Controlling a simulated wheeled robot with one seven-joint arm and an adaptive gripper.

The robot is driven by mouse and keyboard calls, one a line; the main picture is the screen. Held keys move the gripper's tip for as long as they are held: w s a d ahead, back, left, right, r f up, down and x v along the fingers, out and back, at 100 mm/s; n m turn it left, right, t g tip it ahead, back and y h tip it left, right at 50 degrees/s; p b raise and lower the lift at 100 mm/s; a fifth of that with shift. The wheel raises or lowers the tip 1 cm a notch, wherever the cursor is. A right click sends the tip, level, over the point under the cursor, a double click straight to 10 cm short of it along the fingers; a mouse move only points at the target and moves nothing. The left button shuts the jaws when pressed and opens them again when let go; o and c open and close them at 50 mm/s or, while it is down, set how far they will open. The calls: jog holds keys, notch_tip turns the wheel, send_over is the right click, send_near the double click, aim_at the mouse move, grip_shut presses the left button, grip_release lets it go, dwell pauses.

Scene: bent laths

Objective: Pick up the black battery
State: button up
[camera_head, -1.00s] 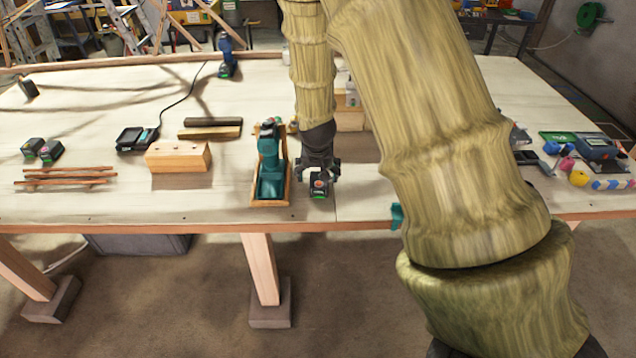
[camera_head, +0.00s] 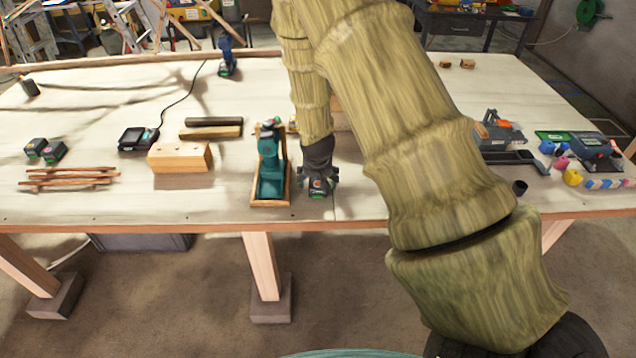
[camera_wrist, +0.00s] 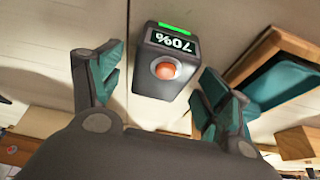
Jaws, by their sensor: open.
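The black battery (camera_wrist: 165,62) shows in the wrist view with a "70%" display, a green strip and an orange round button. It lies between and just ahead of the two teal-padded fingers of my gripper (camera_wrist: 158,88). The fingers are spread, with a gap on each side of the battery. In the head view my gripper (camera_head: 317,184) points down over the battery (camera_head: 317,191) near the table's front edge, right beside the teal tool in a wooden frame. The gripper hides most of the battery there.
A teal tool in a wooden frame (camera_head: 270,178) stands close left of my gripper. A wooden block (camera_head: 179,158), thin sticks (camera_head: 72,177), two more dark batteries (camera_head: 46,150) and a charger (camera_head: 137,138) lie farther left. Tools and coloured pieces (camera_head: 585,160) lie at the right.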

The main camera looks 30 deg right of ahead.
jog(key=c, duration=1.4)
jog(key=shift+o, duration=0.2)
